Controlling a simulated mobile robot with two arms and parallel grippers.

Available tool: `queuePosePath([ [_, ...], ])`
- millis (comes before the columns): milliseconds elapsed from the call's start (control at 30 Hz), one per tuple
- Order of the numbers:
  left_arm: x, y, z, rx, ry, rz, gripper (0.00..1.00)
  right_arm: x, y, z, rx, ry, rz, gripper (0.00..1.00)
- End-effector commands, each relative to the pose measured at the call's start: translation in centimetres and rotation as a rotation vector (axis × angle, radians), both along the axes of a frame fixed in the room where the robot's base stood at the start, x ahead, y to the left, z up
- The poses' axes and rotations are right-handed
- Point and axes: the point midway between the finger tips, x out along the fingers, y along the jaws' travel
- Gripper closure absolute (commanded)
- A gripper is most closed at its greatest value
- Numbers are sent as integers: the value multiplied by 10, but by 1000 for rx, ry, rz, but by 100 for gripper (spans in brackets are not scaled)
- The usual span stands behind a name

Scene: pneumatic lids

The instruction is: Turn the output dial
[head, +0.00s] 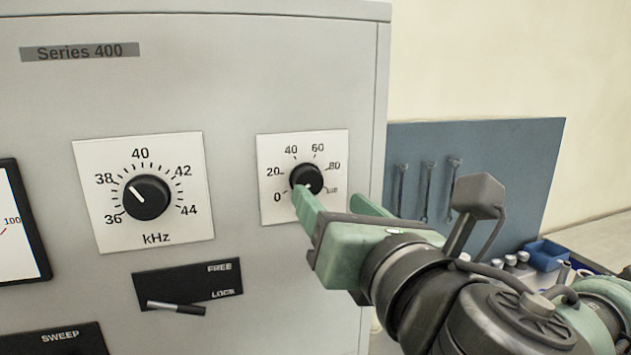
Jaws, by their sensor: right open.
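A round black dial (307,178) sits on a white plate (268,152) marked from 0 to 80 and beyond, on the right of the grey panel. Any label under it is hidden by my gripper, and its pointer is hard to make out. My right gripper (330,197) has green fingers and is open just below and in front of this dial. The left finger's tip overlaps the dial's lower edge in the picture; I cannot tell whether it touches. My left gripper is not in view.
A larger kHz dial (147,197) points between 36 and 38, left of the first dial. A FREE/LOCK lever (176,308) sits below it, and a meter (20,225) is at the left edge. A blue tool board (510,160) with wrenches stands behind right.

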Motion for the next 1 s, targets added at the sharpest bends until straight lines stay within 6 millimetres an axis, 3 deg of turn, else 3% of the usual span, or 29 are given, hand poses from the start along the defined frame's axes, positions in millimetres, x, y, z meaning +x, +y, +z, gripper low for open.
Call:
queuePosePath([
  [400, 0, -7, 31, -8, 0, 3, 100, 59, 18, 2, 3, 5, -2, 41],
  [800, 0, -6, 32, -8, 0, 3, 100, 69, 22, 0, 3, 1, 1, 41],
  [867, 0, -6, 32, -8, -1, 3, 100, 69, 22, 0, 3, 1, 1, 55],
  [1000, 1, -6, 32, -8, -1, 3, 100, 69, 22, 0, 4, 1, 0, 94],
])
